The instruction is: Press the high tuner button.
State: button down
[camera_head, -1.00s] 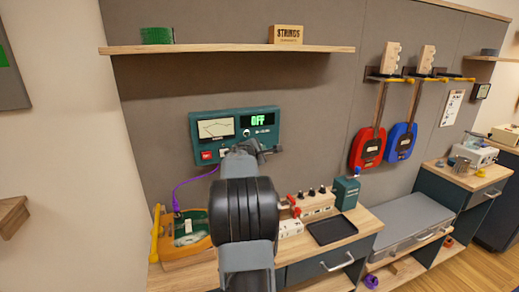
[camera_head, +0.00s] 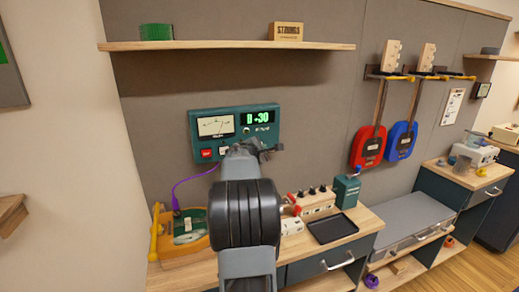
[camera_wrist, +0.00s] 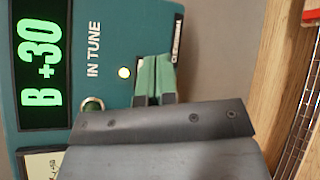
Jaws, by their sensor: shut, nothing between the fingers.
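The teal tuner (camera_head: 235,133) hangs on the grey wall panel. Its display (camera_head: 258,117) reads B +30 in green, with a needle meter (camera_head: 215,126) at left. A red button (camera_head: 207,154) and a white button (camera_head: 224,150) sit at its lower left. In the wrist view the display (camera_wrist: 40,65) appears sideways, next to an IN TUNE label and a lit lamp (camera_wrist: 124,72). My gripper (camera_wrist: 155,75) is shut and empty at the tuner's lower face. In the head view my wrist hides the fingertips.
A wooden shelf (camera_head: 230,47) runs above the tuner. Below, the bench holds an orange-and-green device (camera_head: 182,232) with a purple cable, a black tray (camera_head: 332,229) and a teal box (camera_head: 346,190). Red and blue guitars (camera_head: 367,147) hang at right.

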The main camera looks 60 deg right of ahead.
jog(key=shift+s+a, duration=0.1)
jog(key=shift+s, duration=0.1)
jog(key=shift+s+a+b, duration=0.7)
jog(key=shift+s+a, duration=0.05)
jog(key=shift+s, duration=0.25)
jog(key=shift+s+a+b, duration=0.7)
jog(key=shift+s, duration=0.25)
